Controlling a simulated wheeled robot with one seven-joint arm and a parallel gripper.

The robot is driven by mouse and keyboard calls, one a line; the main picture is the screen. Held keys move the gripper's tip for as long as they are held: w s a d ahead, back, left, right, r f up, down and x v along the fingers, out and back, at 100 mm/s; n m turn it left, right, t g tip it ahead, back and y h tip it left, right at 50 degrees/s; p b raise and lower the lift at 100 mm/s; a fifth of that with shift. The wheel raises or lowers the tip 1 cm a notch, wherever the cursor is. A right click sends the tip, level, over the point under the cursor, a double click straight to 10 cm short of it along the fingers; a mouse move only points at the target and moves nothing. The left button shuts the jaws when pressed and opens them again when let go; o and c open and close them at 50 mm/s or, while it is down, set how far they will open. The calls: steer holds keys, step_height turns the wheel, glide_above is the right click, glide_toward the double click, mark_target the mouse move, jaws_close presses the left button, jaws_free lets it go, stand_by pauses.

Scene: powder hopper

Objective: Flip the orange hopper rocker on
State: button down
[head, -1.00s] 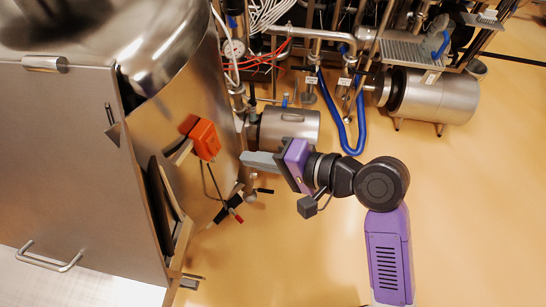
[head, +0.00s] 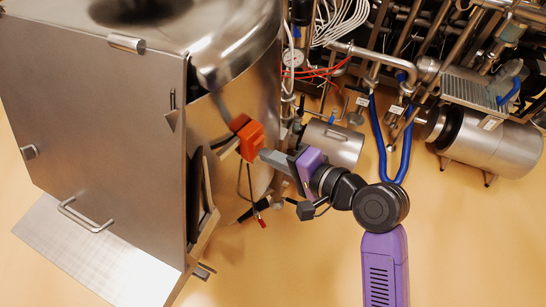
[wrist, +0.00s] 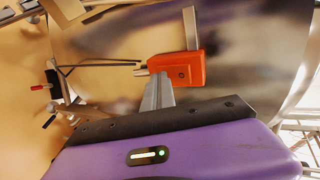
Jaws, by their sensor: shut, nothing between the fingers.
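The orange hopper rocker box (head: 250,140) is mounted on the side of the steel hopper (head: 232,100). It also shows in the wrist view (wrist: 178,69), with a grey bracket above it and a small dark spot on its face. My gripper (head: 266,155) is shut and empty, its fingers pointing left just beside the box in the head view. In the wrist view the shut fingertips (wrist: 158,78) lie just below the box's left end. I cannot tell whether they touch it. The rocker's position is too small to tell.
A large flat steel panel (head: 95,120) with a handle stands left of the hopper. A black-and-red lever (head: 258,212) hangs below the box. Pipes, blue hoses (head: 392,150) and a steel motor (head: 490,140) fill the back right.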

steer(key=shift+p, duration=0.3)
steer(key=shift+r+p, duration=0.85)
